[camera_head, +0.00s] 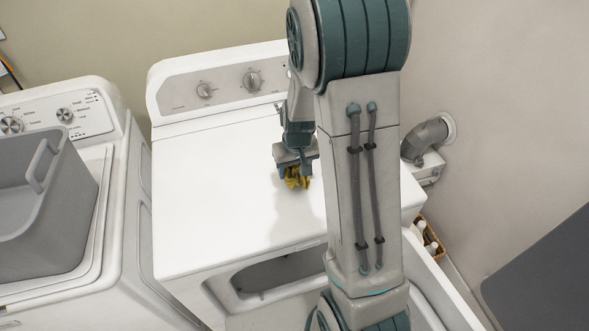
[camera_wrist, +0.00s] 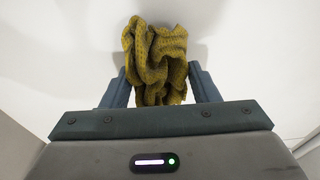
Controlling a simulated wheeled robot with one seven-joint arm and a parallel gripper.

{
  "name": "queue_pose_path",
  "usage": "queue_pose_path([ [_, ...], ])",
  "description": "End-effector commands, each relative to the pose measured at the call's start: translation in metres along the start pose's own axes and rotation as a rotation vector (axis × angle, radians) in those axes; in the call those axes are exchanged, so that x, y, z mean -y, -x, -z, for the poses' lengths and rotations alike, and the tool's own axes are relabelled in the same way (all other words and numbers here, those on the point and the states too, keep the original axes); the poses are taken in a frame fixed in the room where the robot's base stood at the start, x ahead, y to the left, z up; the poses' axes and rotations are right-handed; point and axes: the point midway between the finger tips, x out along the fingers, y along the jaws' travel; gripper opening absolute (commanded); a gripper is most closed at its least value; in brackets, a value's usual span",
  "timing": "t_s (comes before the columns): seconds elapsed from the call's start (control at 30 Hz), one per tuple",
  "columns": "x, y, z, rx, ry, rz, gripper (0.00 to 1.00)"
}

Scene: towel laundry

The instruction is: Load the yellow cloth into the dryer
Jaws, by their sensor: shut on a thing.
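The yellow cloth (camera_head: 296,181) is bunched up in my gripper (camera_head: 294,172), over the white top of the dryer (camera_head: 215,195). In the wrist view the crumpled cloth (camera_wrist: 155,60) sits between the two fingers of my gripper (camera_wrist: 160,85), with folds sticking out past the fingertips. My gripper is shut on it. The cloth seems to be above the dryer top; I cannot tell whether it touches. The dryer's front opening (camera_head: 280,272) shows below the top's front edge, partly hidden by my arm. The dryer door may be the white panel at the lower right, mostly hidden.
A washer (camera_head: 125,215) stands to the left with a grey basket (camera_head: 75,215) on top. A grey vent pipe (camera_head: 425,138) comes out of the wall at the right. A box with bottles (camera_head: 430,238) stands beside the dryer. The dryer top is otherwise clear.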

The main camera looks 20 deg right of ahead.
Motion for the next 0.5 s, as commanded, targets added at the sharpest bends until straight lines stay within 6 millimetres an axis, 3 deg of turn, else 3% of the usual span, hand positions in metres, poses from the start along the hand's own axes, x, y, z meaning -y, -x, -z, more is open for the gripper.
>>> queue_pose_path([
  [0.17,0.0,-0.013,-0.002,0.0,0.001,-0.001,0.32],
  [0.5,0.0,-0.017,-0.002,-0.002,0.001,0.0,0.32],
])
